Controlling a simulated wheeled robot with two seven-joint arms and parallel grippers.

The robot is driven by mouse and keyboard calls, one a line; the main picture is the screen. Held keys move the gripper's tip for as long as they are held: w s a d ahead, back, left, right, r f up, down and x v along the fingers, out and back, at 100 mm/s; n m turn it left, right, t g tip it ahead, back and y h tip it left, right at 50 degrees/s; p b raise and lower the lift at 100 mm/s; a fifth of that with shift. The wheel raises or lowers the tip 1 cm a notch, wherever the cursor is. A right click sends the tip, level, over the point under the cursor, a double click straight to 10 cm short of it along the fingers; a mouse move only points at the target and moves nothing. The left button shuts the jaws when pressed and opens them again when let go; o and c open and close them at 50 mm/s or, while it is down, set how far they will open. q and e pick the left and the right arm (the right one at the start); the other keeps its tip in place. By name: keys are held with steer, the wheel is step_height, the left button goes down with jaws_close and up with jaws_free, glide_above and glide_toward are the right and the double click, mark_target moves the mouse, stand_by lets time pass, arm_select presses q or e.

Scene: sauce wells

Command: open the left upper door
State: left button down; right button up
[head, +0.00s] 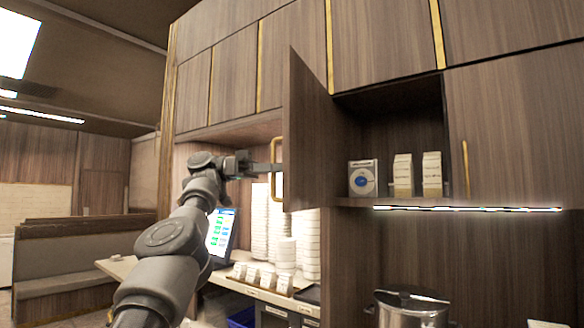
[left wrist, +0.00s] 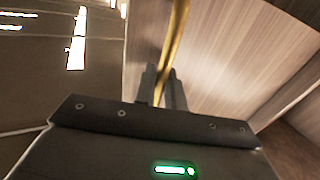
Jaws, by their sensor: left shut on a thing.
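The left upper door (head: 308,130) is a brown wood-grain panel. It stands swung out from the cabinet, and the shelf space behind it (head: 395,125) is exposed. A brass handle (head: 277,168) is on the door's outer face. My left gripper (head: 272,169) is shut on this handle. In the left wrist view the gripper fingers (left wrist: 163,90) close around the brass handle (left wrist: 178,40), with the door panel (left wrist: 235,60) to the right. My right gripper is not in view.
Inside the cabinet stand a white box with a blue disc (head: 363,178) and two cartons (head: 403,175). A closed door (head: 510,130) is to the right. Below are stacked white containers (head: 283,240), a screen (head: 221,233) and a metal pot (head: 410,308).

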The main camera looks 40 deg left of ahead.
arm_select(q)
steer(key=shift+a+r, duration=0.1)
steer(key=shift+a, duration=0.3)
steer(key=shift+a, duration=0.1)
steer(key=c, duration=1.6)
jaws_free()
